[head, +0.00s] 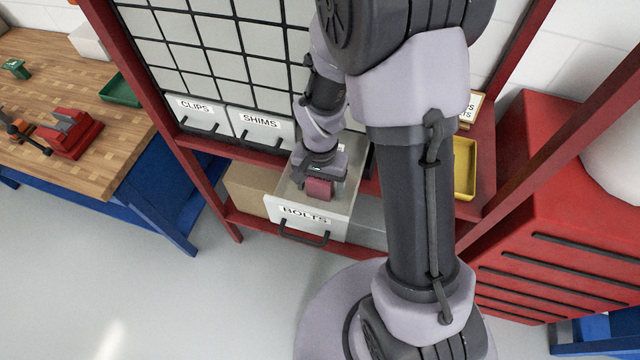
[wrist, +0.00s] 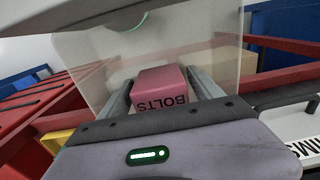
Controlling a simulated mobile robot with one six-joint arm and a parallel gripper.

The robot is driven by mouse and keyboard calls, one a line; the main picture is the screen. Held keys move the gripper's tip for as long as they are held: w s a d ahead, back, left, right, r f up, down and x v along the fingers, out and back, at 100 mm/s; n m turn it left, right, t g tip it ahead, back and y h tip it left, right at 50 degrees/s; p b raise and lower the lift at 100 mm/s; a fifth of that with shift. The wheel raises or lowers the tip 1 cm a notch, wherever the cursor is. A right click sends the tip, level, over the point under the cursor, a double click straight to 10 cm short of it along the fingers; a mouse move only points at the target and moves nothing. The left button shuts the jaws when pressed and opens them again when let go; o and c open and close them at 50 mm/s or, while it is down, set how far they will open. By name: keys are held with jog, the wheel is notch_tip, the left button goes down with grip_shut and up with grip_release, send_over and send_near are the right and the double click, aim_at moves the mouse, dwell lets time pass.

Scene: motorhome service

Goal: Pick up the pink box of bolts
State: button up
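The pink box of bolts (head: 319,190) is inside the open drawer labelled BOLTS (head: 285,214). In the wrist view the pink box (wrist: 160,88) sits between my two fingers, with its BOLTS lettering upside down. My gripper (head: 320,181) reaches down into the drawer over the box. Its fingers (wrist: 164,80) stand spread on either side of the box, with what looks like a narrow gap at each side. Contact with the box is hard to make out. The box's underside is hidden.
Closed drawers labelled CLIPS (head: 197,115) and SHIMS (head: 262,131) are left of the open drawer. A cardboard box (head: 247,188) stands on the lower shelf. A yellow bin (head: 464,168) and red cabinet (head: 545,215) are to the right. The floor at left front is clear.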

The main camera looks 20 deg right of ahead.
jog(key=shift+r, duration=0.1)
jog(key=c, duration=1.2)
